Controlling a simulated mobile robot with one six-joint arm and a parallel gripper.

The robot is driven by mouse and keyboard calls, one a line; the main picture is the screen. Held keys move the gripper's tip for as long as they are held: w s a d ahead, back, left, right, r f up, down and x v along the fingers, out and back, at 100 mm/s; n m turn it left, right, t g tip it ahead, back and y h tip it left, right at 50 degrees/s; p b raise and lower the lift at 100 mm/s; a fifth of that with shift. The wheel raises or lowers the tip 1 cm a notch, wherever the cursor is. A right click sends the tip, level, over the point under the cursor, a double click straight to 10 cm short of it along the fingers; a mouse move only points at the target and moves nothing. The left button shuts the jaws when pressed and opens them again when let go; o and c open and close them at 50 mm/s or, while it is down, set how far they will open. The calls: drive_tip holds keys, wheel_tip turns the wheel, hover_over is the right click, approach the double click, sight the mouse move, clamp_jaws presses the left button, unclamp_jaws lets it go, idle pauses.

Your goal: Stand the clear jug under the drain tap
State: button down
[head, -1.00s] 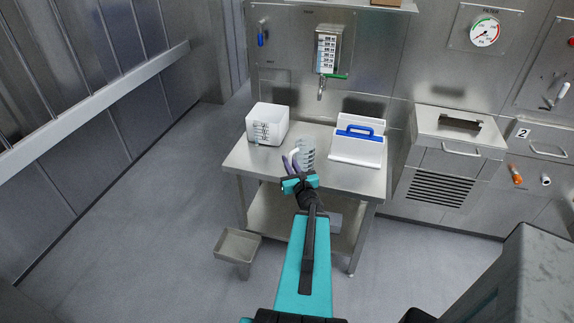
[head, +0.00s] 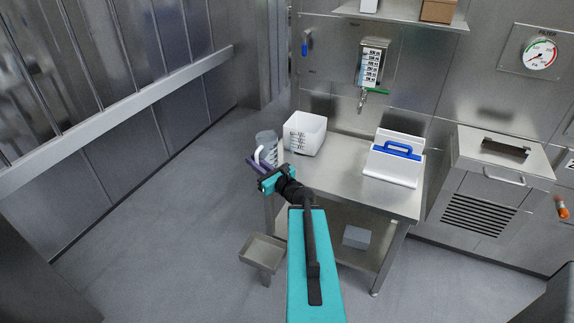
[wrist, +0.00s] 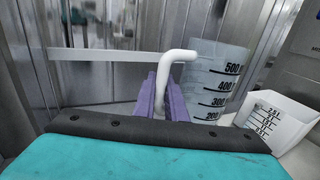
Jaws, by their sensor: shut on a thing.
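The clear jug (head: 268,143) has dark measuring marks and a white handle. It appears by the table's left edge in the head view, left of the white square tub. In the wrist view the jug (wrist: 217,82) looks upright, and its handle (wrist: 176,58) is between my purple fingers. My gripper (head: 256,164) is shut on that handle; the wrist view shows the fingertips (wrist: 164,88) close together. The drain tap (head: 362,104), with a green lever, hangs from the back wall above the table. The jug is left of the tap and apart from it.
The steel table (head: 335,183) has bare room below the tap. A white graduated tub (head: 304,133) stands at its left back, close to the jug. A white box with a blue handle (head: 395,160) stands on the right. A small steel tray (head: 263,250) sits low in front.

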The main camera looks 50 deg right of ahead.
drive_tip(key=w+a+r+n+g+y, duration=0.1)
drive_tip(key=w+a+r+n+y, duration=0.3)
drive_tip(key=a, duration=0.7)
drive_tip(key=w+a+n+g+y, duration=0.1)
drive_tip(key=w+a+n+y, duration=0.3)
drive_tip(key=a, duration=0.6)
drive_tip(key=s+a+n+g+y, duration=0.1)
drive_tip(key=a+y, duration=0.3)
drive_tip(key=a, duration=0.5)
drive_tip(key=s+a+n+g+y, duration=0.1)
drive_tip(key=a+n+g+y, duration=0.2)
drive_tip(key=a, duration=0.7)
drive_tip(key=shift+s+r+g+y, duration=0.3)
drive_tip(key=shift+r+g+y, duration=0.15)
drive_tip(key=shift+g+y, duration=0.3)
